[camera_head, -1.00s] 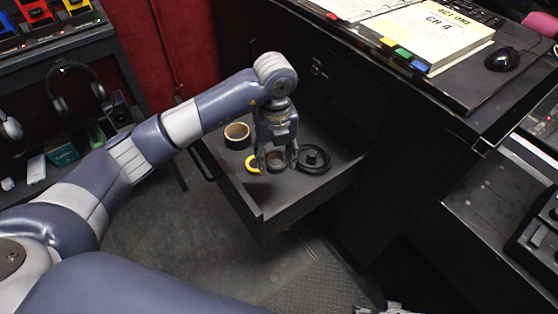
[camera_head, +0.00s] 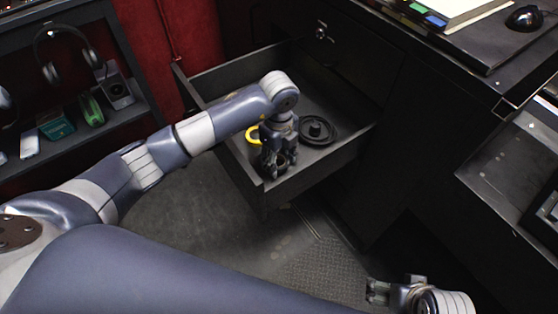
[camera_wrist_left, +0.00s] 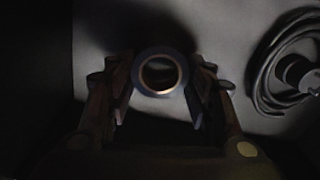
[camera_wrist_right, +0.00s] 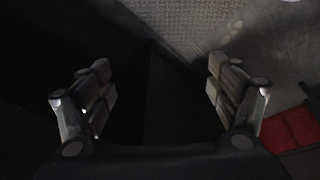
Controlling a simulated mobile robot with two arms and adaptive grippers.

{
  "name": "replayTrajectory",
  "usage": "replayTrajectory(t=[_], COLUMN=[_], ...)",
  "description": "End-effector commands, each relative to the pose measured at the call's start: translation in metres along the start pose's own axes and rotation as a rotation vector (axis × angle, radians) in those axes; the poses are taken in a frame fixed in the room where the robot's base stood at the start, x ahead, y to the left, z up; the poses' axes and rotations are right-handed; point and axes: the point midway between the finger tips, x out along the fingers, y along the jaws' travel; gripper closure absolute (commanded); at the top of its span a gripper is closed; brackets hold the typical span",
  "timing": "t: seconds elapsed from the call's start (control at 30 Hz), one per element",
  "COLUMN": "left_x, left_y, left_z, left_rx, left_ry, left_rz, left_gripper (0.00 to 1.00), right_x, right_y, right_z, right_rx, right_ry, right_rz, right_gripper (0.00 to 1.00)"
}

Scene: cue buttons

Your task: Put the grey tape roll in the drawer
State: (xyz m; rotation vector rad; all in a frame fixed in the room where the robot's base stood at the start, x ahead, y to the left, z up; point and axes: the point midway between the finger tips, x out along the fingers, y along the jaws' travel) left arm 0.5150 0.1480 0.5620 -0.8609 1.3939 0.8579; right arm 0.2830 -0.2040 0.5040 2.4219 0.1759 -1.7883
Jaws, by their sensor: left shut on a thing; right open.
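The drawer (camera_head: 325,168) is pulled open from the black cabinet. My left gripper (camera_head: 281,168) is inside it, near its front, pointing down. In the left wrist view the fingers are shut on a small, dark blue-grey roll with a tan inner core, the grey tape roll (camera_wrist_left: 137,75). The roll lies over the pale drawer floor; I cannot tell whether it touches it. In the head view the gripper largely hides the roll. My right gripper (camera_head: 374,291) is open and empty, low over the floor outside the drawer.
A yellow ring (camera_head: 249,134) and a black cable coil (camera_head: 331,138) lie in the drawer near the left gripper. A shelf (camera_head: 90,140) with headphones stands at left. The desk (camera_head: 470,45) with a binder and mouse is above right.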

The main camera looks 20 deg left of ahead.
Motion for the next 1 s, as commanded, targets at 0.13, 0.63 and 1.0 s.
replayTrajectory(t=[0.13, 0.63, 1.0], left_x=[0.013, 0.015, 0.015], left_y=[0.000, 0.000, 0.000], left_z=[0.000, 0.000, 0.000], left_rx=[0.001, 0.001, 0.001], left_ry=[-0.001, -0.001, -0.001], left_rz=[-0.001, -0.001, -0.001], left_gripper=[0.71, 0.34, 0.32], right_x=[-0.010, -0.015, -0.015], right_y=[0.000, 0.001, 0.001], right_z=[0.000, 0.000, 0.000], right_rx=[0.001, 0.001, 0.001], right_ry=[0.005, 0.006, 0.006], right_rz=[0.001, 0.001, 0.001], right_gripper=[0.17, 0.17, 0.17])
